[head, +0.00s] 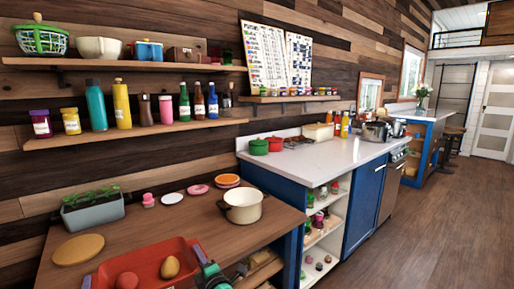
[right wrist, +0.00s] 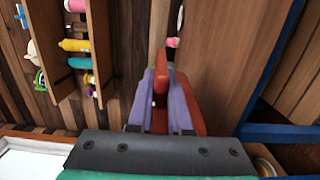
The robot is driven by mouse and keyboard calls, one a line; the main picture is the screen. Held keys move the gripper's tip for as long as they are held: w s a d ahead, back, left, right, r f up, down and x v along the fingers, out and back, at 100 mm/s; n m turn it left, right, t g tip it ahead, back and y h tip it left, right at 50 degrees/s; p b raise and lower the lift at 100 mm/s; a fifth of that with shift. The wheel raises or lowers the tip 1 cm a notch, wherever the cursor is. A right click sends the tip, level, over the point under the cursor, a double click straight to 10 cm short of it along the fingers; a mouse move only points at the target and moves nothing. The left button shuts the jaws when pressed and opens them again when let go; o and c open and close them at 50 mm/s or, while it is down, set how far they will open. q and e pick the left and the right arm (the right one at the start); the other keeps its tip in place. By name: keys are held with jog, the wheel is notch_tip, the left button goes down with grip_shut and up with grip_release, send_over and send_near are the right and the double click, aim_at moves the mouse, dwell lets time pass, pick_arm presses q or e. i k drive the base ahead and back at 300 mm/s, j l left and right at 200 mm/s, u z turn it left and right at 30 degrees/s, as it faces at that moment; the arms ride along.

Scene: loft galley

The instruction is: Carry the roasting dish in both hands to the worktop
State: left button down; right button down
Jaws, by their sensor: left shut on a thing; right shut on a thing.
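The red roasting dish (head: 188,252) is at the bottom of the head view, in front of or over the wooden table; I cannot tell if it touches the table. A tan, rounded item (head: 170,267) and a red, rounded item (head: 127,281) lie in it. My right gripper (head: 207,268) is shut on the dish's right end; in the right wrist view its purple fingers (right wrist: 160,100) clasp the red edge. My left gripper (head: 87,282) shows only as a sliver at the dish's left end, shut on it. The white worktop (head: 320,157) is beyond the table, to the right.
On the wooden table (head: 150,222) stand a cream pot (head: 242,207), a planter (head: 93,213), a yellow disc (head: 78,249) and small plates. The worktop holds green and red pots (head: 259,147), a hob and bottles at the back; its front middle is clear. Open floor (head: 430,220) lies right.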

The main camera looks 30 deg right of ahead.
aim_at(348, 150)
jog(key=l+z, duration=0.15)
jog(key=z, duration=1)
jog(key=i+l+z, duration=0.2)
jog(key=i+l, duration=1.05)
jog(key=l, duration=0.1)
